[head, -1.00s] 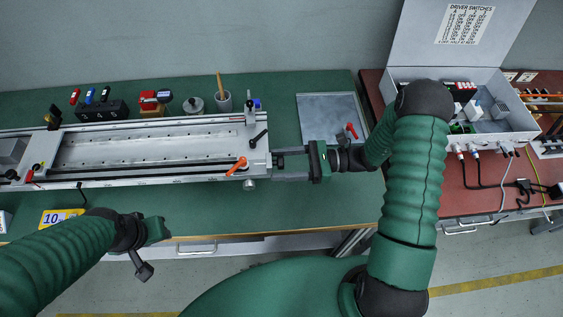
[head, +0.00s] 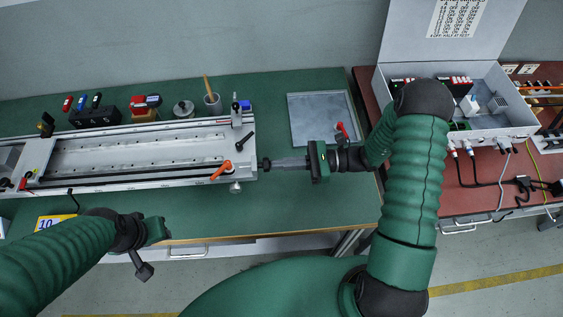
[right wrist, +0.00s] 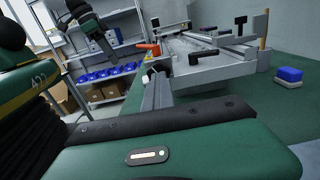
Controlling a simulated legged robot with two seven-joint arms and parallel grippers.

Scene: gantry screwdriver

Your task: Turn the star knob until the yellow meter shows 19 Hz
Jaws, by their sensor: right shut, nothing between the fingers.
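A small dark knob (head: 265,163) sits at the right end of the long grey gantry rail (head: 140,182); its star shape is too small to make out. My right gripper (head: 273,163) is shut and empty, its fingertips pointing left at the knob, at or very near it. Contact cannot be told. In the right wrist view the shut fingers (right wrist: 156,92) reach toward the rail's end. A yellow-edged meter (head: 56,220) at the bench's front left shows "10"; its right side is partly cut off by my left arm. My left gripper (head: 150,250) hangs before the bench edge, its jaws unclear.
An orange lever (head: 221,171) and a black lever (head: 245,141) stand at the rail's right end. A grey plate (head: 318,118) lies behind my right gripper. An open switch box (head: 497,135) stands on the red bench at right.

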